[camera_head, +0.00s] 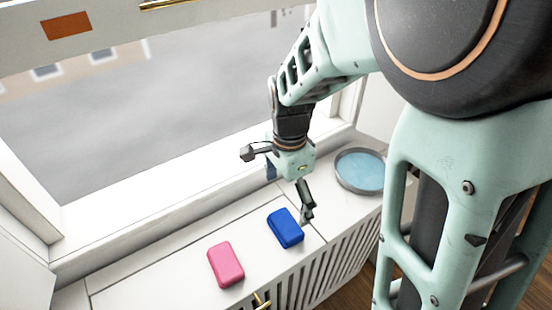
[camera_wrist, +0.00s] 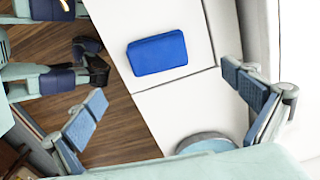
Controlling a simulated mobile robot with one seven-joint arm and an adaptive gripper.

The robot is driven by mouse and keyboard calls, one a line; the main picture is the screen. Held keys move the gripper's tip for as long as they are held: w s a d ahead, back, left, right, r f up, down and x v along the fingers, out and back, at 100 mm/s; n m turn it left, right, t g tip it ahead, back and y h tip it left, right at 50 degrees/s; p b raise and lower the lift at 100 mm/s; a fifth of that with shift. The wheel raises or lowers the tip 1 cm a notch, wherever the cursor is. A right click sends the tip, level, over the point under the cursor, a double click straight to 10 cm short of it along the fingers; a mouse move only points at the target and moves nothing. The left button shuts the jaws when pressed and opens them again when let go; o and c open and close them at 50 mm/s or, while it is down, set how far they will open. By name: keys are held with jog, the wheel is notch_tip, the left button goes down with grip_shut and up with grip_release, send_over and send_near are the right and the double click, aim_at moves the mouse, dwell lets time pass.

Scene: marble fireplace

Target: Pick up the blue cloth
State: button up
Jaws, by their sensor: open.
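The blue cloth (camera_head: 285,228) looks like a small rounded blue block and lies flat on the white ledge, to the right of a pink one. It also shows in the wrist view (camera_wrist: 157,54), at the upper middle, near a seam in the white surface. My gripper (camera_head: 278,184) is open and empty above the ledge, just behind the blue cloth in the head view. In the wrist view its two fingers (camera_wrist: 163,85) are spread wide, with the blue cloth beyond them and between their directions. No finger visibly touches it.
A pink block-like item (camera_head: 226,264) lies left of the blue cloth. A round grey dish with a blue inside (camera_head: 360,170) stands at the right on the ledge. A window (camera_head: 170,105) is behind. The slatted front edge drops to a wooden floor (camera_wrist: 110,120).

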aim_at(286, 224)
jog(key=shift+a+f, duration=0.15)
jog(key=shift+f, duration=0.25)
jog(key=f+b, duration=0.2)
jog(key=f, duration=0.8)
jog(key=shift+s+b, duration=0.2)
jog(key=shift+b, duration=0.2)
jog(key=c, duration=1.2)
jog(key=shift+r, duration=0.1)
